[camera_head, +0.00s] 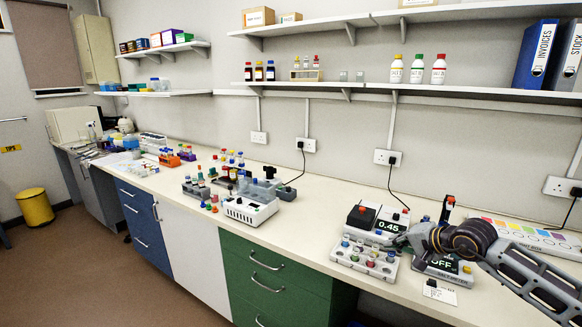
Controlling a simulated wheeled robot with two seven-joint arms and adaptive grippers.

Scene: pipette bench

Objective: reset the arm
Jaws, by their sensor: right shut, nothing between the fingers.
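My right arm comes in from the lower right over the bench. My right gripper (402,241) is shut and empty. It is beside a pale rack of colour-capped vials (340,259), at the rack's right end. I cannot tell whether it touches the rack or the instrument behind it. My left gripper is not in view.
Behind the rack stands an instrument reading 0.45 (387,224). A device reading OFF (441,264) sits partly under my arm. A small card (440,291) lies near the front edge. A white instrument (250,211) stands further left, with clear worktop (310,215) between.

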